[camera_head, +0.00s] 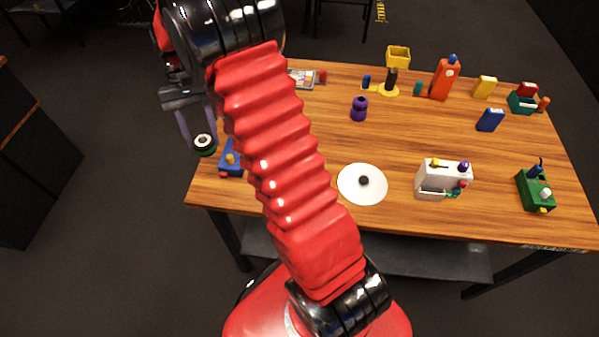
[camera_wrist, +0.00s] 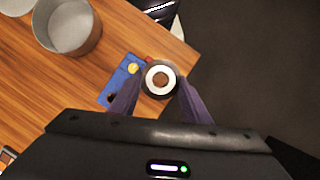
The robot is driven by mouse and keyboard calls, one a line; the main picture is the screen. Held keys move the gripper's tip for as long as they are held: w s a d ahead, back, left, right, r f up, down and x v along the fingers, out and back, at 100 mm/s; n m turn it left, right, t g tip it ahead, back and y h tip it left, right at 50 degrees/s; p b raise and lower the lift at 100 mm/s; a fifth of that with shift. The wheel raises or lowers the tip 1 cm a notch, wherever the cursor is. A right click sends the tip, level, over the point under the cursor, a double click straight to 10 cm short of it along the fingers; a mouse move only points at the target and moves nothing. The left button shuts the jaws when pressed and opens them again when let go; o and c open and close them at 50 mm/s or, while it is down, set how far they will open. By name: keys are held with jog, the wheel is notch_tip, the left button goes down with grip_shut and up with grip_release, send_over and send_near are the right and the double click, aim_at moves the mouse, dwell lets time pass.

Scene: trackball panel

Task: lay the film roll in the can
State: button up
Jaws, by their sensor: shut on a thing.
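The film roll, a dark-rimmed disc with a white ring and a brown core, is between the fingertips of my gripper (camera_wrist: 160,88) in the wrist view (camera_wrist: 149,88). In the head view the roll (camera_head: 204,151) hangs at the left edge of the table, held by my gripper (camera_head: 202,138), which is shut on it. The can, an open grey cylinder (camera_wrist: 88,38), stands on the table at upper left in the wrist view, apart from the roll. It looks empty inside. In the head view my arm hides the can.
A blue block with small knobs (camera_head: 232,165) sits beside the roll near the table's left edge (camera_wrist: 118,84). A white disc with a black knob (camera_head: 350,190) lies at the front. A white box (camera_head: 432,180), a purple piece (camera_head: 359,110) and several coloured objects stand further right.

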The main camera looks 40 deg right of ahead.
jog(key=s+d+m+t+y, duration=0.2)
jog(key=s+d+m+t, duration=0.4)
jog(key=s+d+m, duration=1)
jog(key=s+m, duration=0.3)
jog(key=shift+s+d+r, duration=0.15)
jog(key=shift+s, duration=0.2)
jog(key=shift+f, duration=3.15)
jog(key=shift+f, duration=1.85)
